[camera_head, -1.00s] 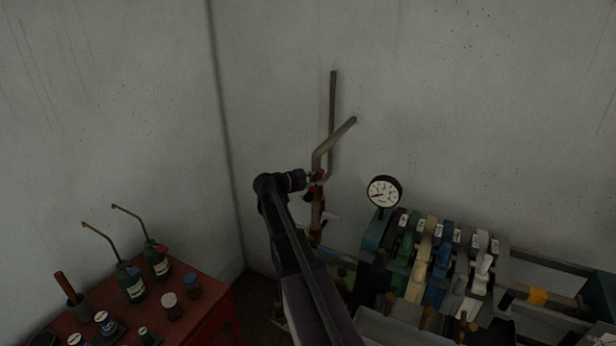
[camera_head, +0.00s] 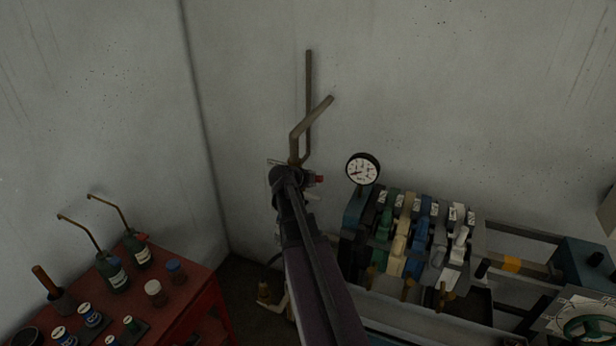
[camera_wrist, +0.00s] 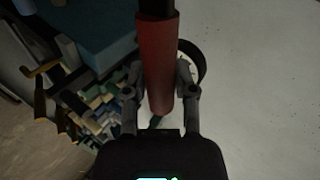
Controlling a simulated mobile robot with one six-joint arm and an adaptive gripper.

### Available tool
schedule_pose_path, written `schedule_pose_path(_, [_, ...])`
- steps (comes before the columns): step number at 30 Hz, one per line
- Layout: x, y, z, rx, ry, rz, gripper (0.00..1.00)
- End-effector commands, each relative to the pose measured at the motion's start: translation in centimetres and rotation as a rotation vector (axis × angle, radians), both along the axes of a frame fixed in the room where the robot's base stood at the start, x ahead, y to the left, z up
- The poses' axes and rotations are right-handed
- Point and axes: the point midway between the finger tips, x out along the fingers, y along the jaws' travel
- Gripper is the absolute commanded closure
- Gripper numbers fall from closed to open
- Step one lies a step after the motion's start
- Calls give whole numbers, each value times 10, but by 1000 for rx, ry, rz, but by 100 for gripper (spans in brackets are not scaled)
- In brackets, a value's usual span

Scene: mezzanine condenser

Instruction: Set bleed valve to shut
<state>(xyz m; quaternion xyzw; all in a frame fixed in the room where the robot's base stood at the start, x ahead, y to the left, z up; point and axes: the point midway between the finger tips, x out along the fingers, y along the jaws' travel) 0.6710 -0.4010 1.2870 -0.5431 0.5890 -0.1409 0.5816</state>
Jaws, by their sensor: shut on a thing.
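The bleed valve's red handle (camera_wrist: 160,65) runs between the two fingers of my gripper (camera_wrist: 161,80) in the wrist view. My gripper is shut on this handle. In the head view only a small red part of the handle (camera_head: 319,179) shows, just right of my wrist. The handle joins the brown bent pipe (camera_head: 314,116) in the corner area. My wrist and forearm hide the valve body and the lower pipe, so the valve's exact angle cannot be read.
A round white gauge (camera_head: 362,169) stands right of the pipe, above a row of coloured levers (camera_head: 412,235). A red cabinet (camera_head: 198,290) with oil cans and jars stands at the lower left. A green handwheel (camera_head: 588,328) is at the lower right.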

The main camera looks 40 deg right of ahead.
Motion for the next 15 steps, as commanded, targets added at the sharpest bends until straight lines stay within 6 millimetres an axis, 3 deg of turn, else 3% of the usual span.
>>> schedule_pose_path(6, [-8,-3,-19,81,-141,-7,100])
schedule_pose_path(15, [-7,-3,-29,140,-246,-7,100])
